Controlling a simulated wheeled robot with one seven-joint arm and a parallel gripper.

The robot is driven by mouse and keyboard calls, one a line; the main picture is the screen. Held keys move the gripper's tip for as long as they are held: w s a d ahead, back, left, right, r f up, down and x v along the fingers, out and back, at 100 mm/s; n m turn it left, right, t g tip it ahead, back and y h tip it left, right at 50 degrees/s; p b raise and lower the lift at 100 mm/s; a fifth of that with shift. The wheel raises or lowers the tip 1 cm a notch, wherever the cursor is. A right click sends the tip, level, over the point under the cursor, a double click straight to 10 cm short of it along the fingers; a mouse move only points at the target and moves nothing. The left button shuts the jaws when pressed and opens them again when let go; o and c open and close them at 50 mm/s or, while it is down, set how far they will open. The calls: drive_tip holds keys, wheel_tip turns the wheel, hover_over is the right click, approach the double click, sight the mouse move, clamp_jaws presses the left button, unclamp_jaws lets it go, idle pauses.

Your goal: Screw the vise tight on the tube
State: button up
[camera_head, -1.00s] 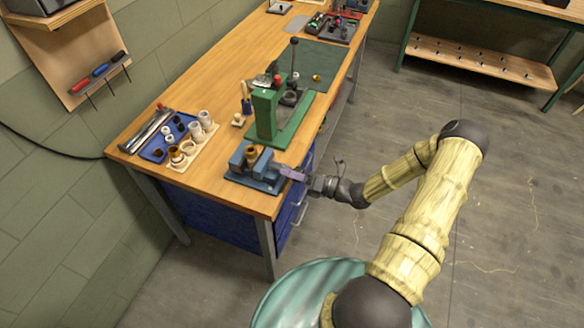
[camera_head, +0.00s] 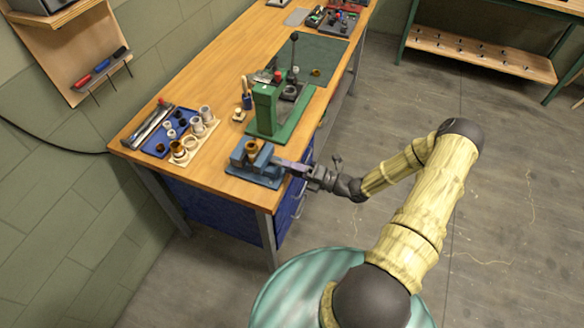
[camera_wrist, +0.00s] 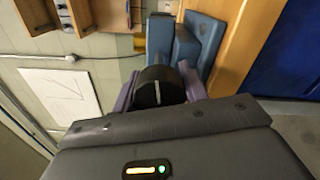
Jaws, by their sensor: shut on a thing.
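The blue vise (camera_head: 262,172) stands at the near right corner of the workbench. The brownish-orange tube (camera_head: 251,147) stands upright between its jaws. In the wrist view the vise (camera_wrist: 199,35) lies just beyond my fingers, and a small yellow-orange part, perhaps the tube, shows at its left. My gripper (camera_head: 286,165) reaches the vise from the right. In the wrist view my gripper's purple fingers (camera_wrist: 160,92) are on both sides of the black round screw knob (camera_wrist: 152,84), which has a pale line on its face, and they are shut on it. How firmly the jaws press the tube cannot be seen.
A green press (camera_head: 268,105) stands just behind the vise. A blue tray (camera_head: 170,132) with tools and a pale holder (camera_head: 194,143) with several rings or tubes lie to the left. The bench's right edge runs below my gripper. The floor at the right is clear.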

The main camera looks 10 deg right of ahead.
drive_tip(key=o, duration=1)
drive_tip(key=shift+c, duration=0.2)
drive_tip(key=b+v, duration=0.4)
drive_tip(key=v, duration=1.3)
drive_tip(key=shift+d, duration=0.2)
drive_tip(key=shift+s, duration=0.1)
